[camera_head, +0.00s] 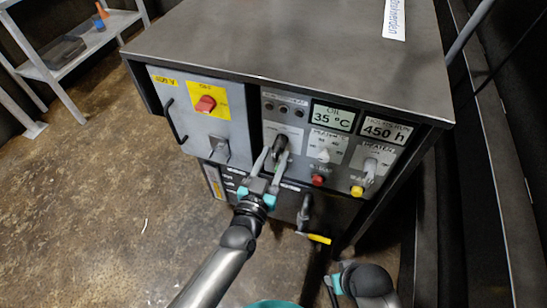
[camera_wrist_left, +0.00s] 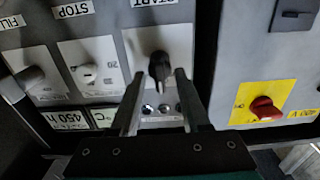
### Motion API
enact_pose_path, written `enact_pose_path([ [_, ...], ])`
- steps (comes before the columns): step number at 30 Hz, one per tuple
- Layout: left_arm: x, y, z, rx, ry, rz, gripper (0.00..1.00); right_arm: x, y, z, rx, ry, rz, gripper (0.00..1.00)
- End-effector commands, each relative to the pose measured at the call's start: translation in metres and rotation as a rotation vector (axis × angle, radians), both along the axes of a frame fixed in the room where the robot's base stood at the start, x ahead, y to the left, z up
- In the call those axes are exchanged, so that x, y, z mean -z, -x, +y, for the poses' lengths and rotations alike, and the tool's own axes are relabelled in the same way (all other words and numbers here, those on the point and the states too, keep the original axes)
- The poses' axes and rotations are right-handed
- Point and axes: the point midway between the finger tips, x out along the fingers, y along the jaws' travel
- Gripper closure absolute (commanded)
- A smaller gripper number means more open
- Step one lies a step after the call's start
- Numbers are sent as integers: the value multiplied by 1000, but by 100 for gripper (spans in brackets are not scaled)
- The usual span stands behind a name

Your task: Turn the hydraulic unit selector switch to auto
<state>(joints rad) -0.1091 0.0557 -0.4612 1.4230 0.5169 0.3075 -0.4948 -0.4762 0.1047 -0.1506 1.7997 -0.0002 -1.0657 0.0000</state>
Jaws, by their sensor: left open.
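The black selector switch (camera_head: 281,144) sits on the grey control panel of the cabinet, left of the dials. In the left wrist view, which is upside down, the switch (camera_wrist_left: 159,66) stands out from a pale plate. My left gripper (camera_head: 272,156) reaches up to it from below. Its fingers (camera_wrist_left: 160,76) are open, one on each side of the switch, with a visible gap to it. The lettering around the switch is too small to read, so I cannot tell its setting. My right gripper (camera_head: 334,284) is low near the bottom edge; its fingers do not show clearly.
A red switch (camera_head: 205,104) on a yellow plate is at the left. A yellow-handled lever (camera_head: 318,238) sticks out below. The floor at left is clear.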

Motion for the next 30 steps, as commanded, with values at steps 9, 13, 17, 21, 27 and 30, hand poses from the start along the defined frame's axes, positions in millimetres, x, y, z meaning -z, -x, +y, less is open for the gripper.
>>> enact_pose_path([
  [9,0,0,0,0,0,-1,80,0,0,0,0,0,0,50],
  [13,0,0,0,0,-1,-1,94,0,0,0,0,0,0,50],
  [17,0,0,0,0,-1,0,100,0,0,0,0,0,0,50],
  [21,0,0,0,0,-1,0,100,0,0,0,0,0,0,50],
  [27,0,0,0,0,-1,0,100,0,0,0,0,0,0,50],
  [30,0,0,0,0,-9,-3,100,0,0,0,0,0,-1,50],
])
